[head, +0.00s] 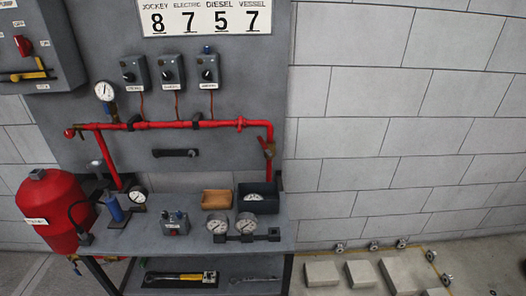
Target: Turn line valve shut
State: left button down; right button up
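A red pipe (165,125) runs across the grey panel and bends down at its right end. On the short downward run at the right sits a small valve with a brownish lever (267,147). The lever looks tilted across the pipe, but it is too small to tell its exact angle. No label shows on this valve, so I cannot be sure it is the line valve. Neither of my grippers is in view, and nothing touches the pipe or the lever.
A grey bench (185,243) stands below the pipe, with gauges (217,225), a dark bin (258,197) and a small control box (174,223) on it. A red tank (52,205) stands at the left. Blocks (321,273) lie on the floor at the right.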

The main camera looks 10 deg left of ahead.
aim_at(261, 139)
jog(key=k, duration=0.55)
jog(key=z, duration=0.65)
jog(key=i, duration=1.2)
jog(key=u, duration=0.65)
